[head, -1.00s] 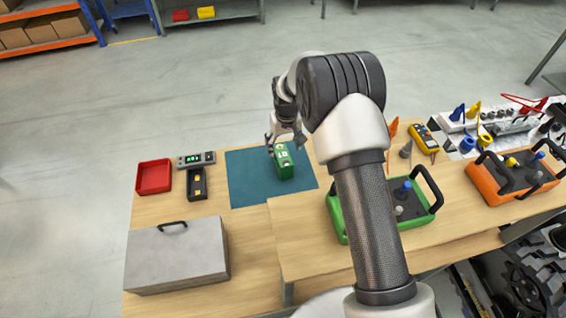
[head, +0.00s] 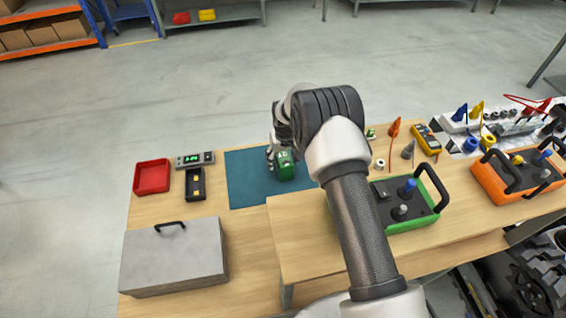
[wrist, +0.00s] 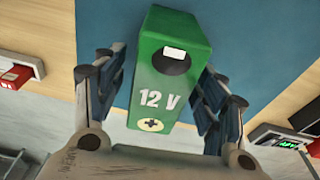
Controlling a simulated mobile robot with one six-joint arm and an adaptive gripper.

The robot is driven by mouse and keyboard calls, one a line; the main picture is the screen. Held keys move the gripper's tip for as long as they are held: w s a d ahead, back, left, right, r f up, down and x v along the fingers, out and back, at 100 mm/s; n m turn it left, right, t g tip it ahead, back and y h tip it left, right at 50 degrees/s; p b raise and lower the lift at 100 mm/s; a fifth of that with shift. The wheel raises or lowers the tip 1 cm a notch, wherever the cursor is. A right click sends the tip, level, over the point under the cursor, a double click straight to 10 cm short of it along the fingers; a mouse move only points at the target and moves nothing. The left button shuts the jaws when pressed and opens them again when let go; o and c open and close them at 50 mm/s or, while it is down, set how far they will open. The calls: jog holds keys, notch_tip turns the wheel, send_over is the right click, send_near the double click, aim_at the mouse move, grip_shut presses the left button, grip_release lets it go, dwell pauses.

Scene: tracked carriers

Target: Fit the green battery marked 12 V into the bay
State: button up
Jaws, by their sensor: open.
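The green battery (head: 284,163) is on the blue mat (head: 248,186). In the wrist view the battery (wrist: 172,72) shows a white "12 V" mark, a plus sign and a dark round spot with a white label. My gripper (head: 271,157) is open, low over the mat at the battery. In the wrist view its fingers (wrist: 155,88) stand on both sides of the battery, with gaps visible. I cannot tell which place is the bay; a black cradle (head: 195,184) with yellow contacts lies left of the mat.
A meter with a green display (head: 195,159) and a red tray (head: 152,177) are left of the mat. A grey case (head: 174,258) stands in front. Green (head: 428,209) and orange (head: 497,180) handled control boxes are at the right. My arm hides part of the table.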

jog(key=shift+c, duration=0.4)
grip_shut()
dwell(0.4)
jog(key=shift+w+r, duration=0.1)
jog(key=shift+r, duration=0.05)
